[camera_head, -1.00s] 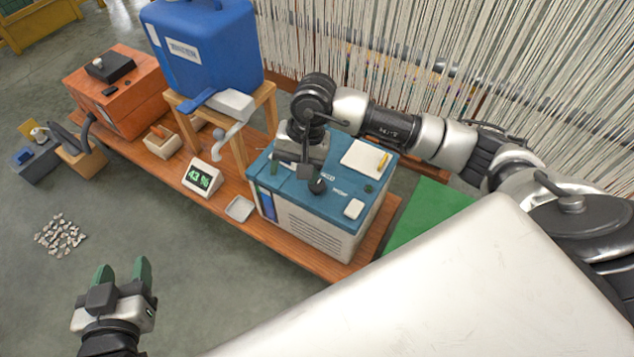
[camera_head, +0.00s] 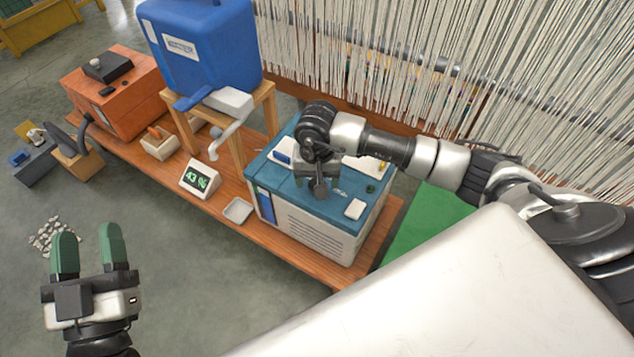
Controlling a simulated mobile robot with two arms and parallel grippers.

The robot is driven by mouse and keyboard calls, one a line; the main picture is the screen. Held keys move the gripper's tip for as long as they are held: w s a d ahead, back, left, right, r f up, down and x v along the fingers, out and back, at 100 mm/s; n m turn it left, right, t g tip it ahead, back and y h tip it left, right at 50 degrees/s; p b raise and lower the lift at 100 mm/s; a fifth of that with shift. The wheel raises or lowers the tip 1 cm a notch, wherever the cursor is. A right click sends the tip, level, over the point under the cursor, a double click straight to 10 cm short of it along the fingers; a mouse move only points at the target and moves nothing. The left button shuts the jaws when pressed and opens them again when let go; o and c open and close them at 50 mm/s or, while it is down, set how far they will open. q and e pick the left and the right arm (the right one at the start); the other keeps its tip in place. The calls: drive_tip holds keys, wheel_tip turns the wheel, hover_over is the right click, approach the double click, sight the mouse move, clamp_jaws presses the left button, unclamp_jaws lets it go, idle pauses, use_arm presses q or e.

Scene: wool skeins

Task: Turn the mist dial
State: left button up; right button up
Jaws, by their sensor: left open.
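The humidifier-like machine (camera_head: 310,228) has a teal top and a pale vented body, and stands on the wooden bench. A dark round knob (camera_head: 320,189), which looks like the mist dial, sits on its top near the front edge beside small labels. My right gripper (camera_head: 318,176) is right above and behind this knob, pointing down. Its fingers are largely hidden, so I cannot tell whether they touch the knob. My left gripper (camera_head: 89,242) is open and empty, with green fingers apart, over the floor at lower left. A small display (camera_head: 199,179) reads 43 %.
A blue water tank (camera_head: 200,45) stands on a wooden stand left of the machine. An orange box (camera_head: 112,90) and a small tray (camera_head: 238,210) are on the bench (camera_head: 270,244). Hanging pale yarn (camera_head: 400,40) fills the back.

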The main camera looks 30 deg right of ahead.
use_arm(q)
drive_tip(key=shift+s+r+t, duration=0.25)
drive_tip(key=shift+r+t, duration=0.25)
use_arm(e)
drive_tip(key=shift+f, duration=0.6)
drive_tip(key=c, duration=0.9)
